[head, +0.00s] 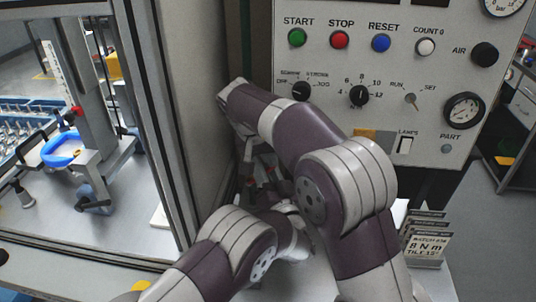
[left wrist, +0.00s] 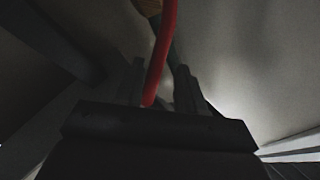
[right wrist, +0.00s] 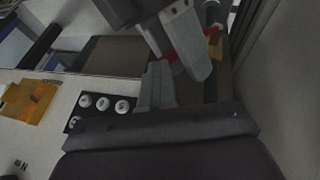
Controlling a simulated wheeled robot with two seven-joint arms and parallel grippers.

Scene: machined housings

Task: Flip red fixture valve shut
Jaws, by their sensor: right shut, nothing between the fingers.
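The red valve lever (left wrist: 161,50) is a thin red bar in the left wrist view. It runs up between the two fingers of my left gripper (left wrist: 162,85), with a gap showing beside it. That gripper looks open around the lever. In the right wrist view, part of the red lever (right wrist: 195,42) shows beside the grey fingers of my left gripper (right wrist: 172,40), which come in from the top. My right gripper (right wrist: 158,85) is shut and empty, just below them. In the head view my arms cover most of the valve area.
A control panel (head: 440,75) with buttons, knobs and gauges stands at the right. A framed glass door (head: 150,120) is at the left. Small label cards (head: 428,240) stand beside my right arm. My arms cross closely in the narrow corner between door and panel.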

